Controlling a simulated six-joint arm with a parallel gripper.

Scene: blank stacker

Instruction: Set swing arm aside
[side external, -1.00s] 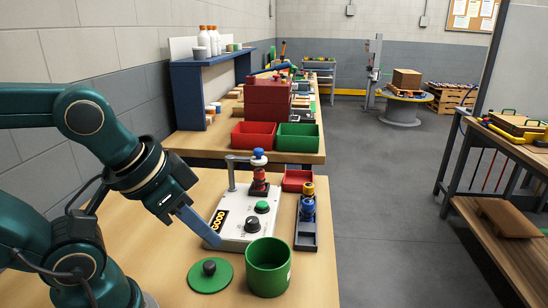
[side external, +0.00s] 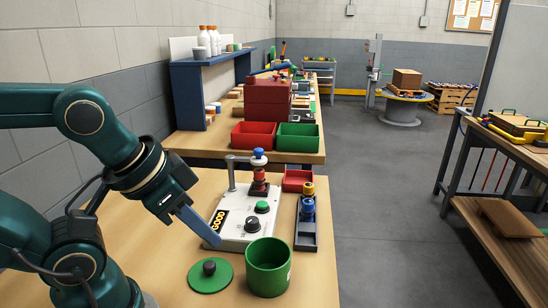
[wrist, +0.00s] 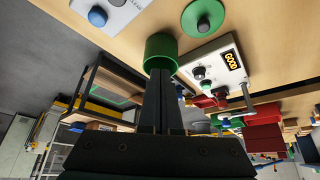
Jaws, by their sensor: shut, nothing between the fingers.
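The swing arm (side external: 240,158) is a grey bar on an upright post at the back left corner of the white box (side external: 236,243). It reaches right, and its blue-topped end (side external: 258,155) is over a red stack (side external: 259,185). The post also shows in the wrist view (wrist: 247,97). My gripper (side external: 216,242) is shut and empty, low by the front left corner of the white box and well apart from the swing arm. In the wrist view its fingers (wrist: 161,80) lie together; I cannot tell whether they touch the box.
A green cup (side external: 268,268) and a round green lid (side external: 210,276) stand in front of the box. A dark rack (side external: 306,238) with blue and yellow pieces is at its right. A red tray (side external: 298,182) lies behind. The table (side external: 140,215) is bare at left.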

